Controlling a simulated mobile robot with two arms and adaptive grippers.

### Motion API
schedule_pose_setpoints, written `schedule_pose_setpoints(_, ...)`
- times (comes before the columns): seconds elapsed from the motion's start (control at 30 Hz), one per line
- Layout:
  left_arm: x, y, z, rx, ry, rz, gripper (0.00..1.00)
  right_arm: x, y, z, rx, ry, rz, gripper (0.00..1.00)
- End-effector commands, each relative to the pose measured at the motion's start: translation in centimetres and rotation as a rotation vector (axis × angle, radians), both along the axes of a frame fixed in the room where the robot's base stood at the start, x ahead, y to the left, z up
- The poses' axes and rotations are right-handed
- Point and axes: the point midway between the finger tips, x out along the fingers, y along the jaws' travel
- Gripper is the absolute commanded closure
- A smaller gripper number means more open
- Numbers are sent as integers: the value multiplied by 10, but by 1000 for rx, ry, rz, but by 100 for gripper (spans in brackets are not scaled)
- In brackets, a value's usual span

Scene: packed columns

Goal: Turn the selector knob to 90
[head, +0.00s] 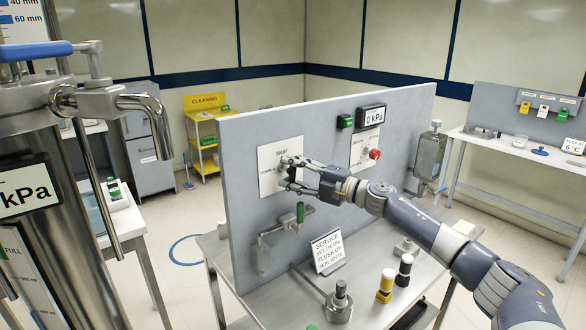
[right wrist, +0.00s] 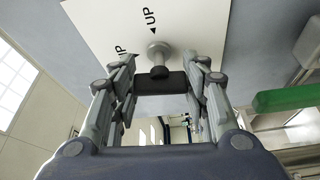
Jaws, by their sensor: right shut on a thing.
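My right gripper (head: 288,174) reaches in from the right and is at the white label plate (head: 268,157) on the grey upright panel. In the right wrist view, the selector knob (right wrist: 159,52) stands out from the plate on a grey stem, with a dark part at its near end. The fingers of the right gripper (right wrist: 160,85) are on both sides of that dark part and shut on it. The word UP with an arrow shows on the plate; I cannot read a 90. In the head view the fingers mostly cover the knob. My left gripper is not in view.
Below the plate is a green-handled valve (head: 300,212) on a pipe. A red button (head: 375,154) and a 0 kPa display (head: 372,117) are to the right.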

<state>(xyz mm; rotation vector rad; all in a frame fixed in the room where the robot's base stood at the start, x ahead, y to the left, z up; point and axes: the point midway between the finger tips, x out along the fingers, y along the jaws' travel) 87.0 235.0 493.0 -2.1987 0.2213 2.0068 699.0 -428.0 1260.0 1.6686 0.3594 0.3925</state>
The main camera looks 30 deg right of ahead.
Motion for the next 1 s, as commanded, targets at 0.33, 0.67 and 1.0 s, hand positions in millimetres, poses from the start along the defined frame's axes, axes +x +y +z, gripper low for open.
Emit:
schedule_pose_setpoints(0.33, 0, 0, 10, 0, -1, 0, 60, 0, -1, 2, -117, -11, -2, 82)
schedule_pose_setpoints(0.67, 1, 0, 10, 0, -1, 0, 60, 0, -1, 1, -132, -12, -2, 82)
schedule_pose_setpoints(1.0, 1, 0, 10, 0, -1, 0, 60, 0, 0, 1, -131, -12, -2, 37)
